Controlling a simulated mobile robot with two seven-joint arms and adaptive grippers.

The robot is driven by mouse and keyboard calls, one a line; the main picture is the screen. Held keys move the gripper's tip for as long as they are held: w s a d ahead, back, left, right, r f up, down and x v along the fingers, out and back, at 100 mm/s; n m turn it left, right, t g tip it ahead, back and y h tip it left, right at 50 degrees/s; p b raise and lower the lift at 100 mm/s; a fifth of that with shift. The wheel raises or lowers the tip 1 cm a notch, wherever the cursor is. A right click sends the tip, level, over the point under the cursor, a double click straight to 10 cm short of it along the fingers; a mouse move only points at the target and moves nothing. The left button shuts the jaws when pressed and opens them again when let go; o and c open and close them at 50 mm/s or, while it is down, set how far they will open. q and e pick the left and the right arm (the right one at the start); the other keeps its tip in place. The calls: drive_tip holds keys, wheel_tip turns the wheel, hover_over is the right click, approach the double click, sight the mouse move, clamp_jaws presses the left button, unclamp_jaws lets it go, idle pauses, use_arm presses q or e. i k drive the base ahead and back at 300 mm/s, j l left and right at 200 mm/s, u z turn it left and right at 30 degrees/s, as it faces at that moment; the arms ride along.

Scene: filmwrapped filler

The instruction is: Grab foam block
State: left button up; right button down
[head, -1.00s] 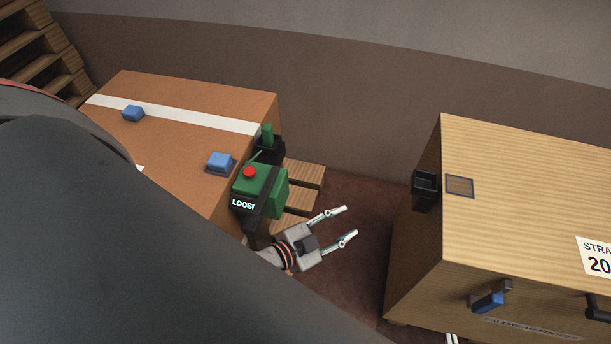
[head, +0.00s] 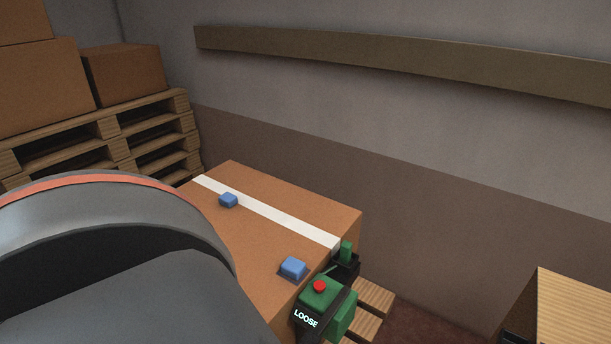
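Two small blue blocks sit on top of a brown cardboard carton. One block (head: 228,200) is near the far left, on or beside the white tape strip. The other block (head: 293,267) is near the carton's right edge, on a darker base or shadow. I cannot tell whether they are foam. The carton (head: 270,225) is partly hidden by my own large dark arm link at the lower left. Neither of my grippers shows in the head view.
A green device (head: 320,293) with a red button and the word LOOSE is at the carton's right side, by a pallet (head: 372,300). Stacked pallets (head: 150,135) with cartons stand at the back left. A wooden box (head: 575,305) is at the lower right. A rail (head: 400,62) runs along the wall.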

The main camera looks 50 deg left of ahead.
sight(227, 200)
drive_tip(key=l+u, duration=0.15)
drive_tip(key=u, duration=0.15)
drive_tip(key=l+u, duration=0.1)
drive_tip(key=u, duration=0.55)
drive_tip(key=j+u, duration=0.1)
drive_tip(key=u, duration=0.7)
drive_tip(key=i+u, duration=0.1)
drive_tip(key=u, duration=0.3)
drive_tip(key=j+z, duration=0.15)
drive_tip(key=z, duration=0.2)
drive_tip(key=j+z, duration=0.15)
drive_tip(key=z, duration=0.2)
drive_tip(key=j+z, duration=0.2)
drive_tip(key=z, duration=0.15)
drive_tip(key=j+z, duration=0.25)
drive_tip(key=j, duration=0.2)
drive_tip(key=k+j+z, duration=0.25)
drive_tip(key=j, duration=0.2)
drive_tip(key=i, duration=0.1)
